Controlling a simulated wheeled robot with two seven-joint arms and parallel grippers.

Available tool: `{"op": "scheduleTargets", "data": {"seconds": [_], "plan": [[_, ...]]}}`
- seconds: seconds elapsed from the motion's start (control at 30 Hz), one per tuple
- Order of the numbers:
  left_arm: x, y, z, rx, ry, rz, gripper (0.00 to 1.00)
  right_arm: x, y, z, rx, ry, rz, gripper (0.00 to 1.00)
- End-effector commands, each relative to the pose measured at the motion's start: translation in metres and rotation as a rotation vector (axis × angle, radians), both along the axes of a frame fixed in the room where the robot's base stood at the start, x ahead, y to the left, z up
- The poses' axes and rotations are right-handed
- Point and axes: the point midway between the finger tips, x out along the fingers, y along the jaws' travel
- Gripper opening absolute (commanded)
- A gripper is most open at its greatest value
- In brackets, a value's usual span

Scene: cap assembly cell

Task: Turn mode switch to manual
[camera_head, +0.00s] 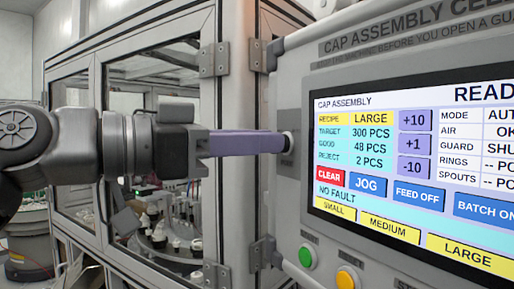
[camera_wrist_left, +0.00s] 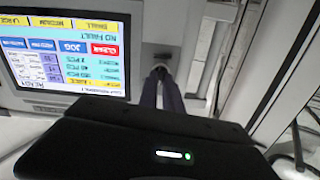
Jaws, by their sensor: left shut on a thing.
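The mode switch (camera_head: 290,141) is on a grey plate at the left side of the control panel, left of the screen. Only a small light edge of its knob shows past my fingertips. My left gripper (camera_head: 282,143) comes in from the left with its purple fingers level and shut on the switch knob. In the left wrist view, the two fingers (camera_wrist_left: 160,75) reach the panel at the switch, and the knob is mostly hidden between them. The screen (camera_head: 405,165) has a MODE row reading "AUT", cut off by the frame edge. My right gripper is not in view.
A green button (camera_head: 307,257) and a yellow button (camera_head: 347,278) sit below the screen. The glazed guard door frame (camera_head: 230,190) with hinges stands just behind my left gripper. Machine parts (camera_head: 165,230) show behind the glass.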

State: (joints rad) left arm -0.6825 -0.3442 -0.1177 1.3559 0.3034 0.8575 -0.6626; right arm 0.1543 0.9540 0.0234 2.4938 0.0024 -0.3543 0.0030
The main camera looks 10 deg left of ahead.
Motion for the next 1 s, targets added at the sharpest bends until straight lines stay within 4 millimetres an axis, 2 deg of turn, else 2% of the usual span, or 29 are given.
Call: {"op": "scheduleTargets", "data": {"seconds": [0.7,1.0], "plan": [[0.0025,0.0023,-0.0004,-0.441,0.502,0.002,0.00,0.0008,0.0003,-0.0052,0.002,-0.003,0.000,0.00],[0.0026,0.0026,-0.0005,-0.567,0.644,0.001,0.00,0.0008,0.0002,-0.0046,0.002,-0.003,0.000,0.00]]}}
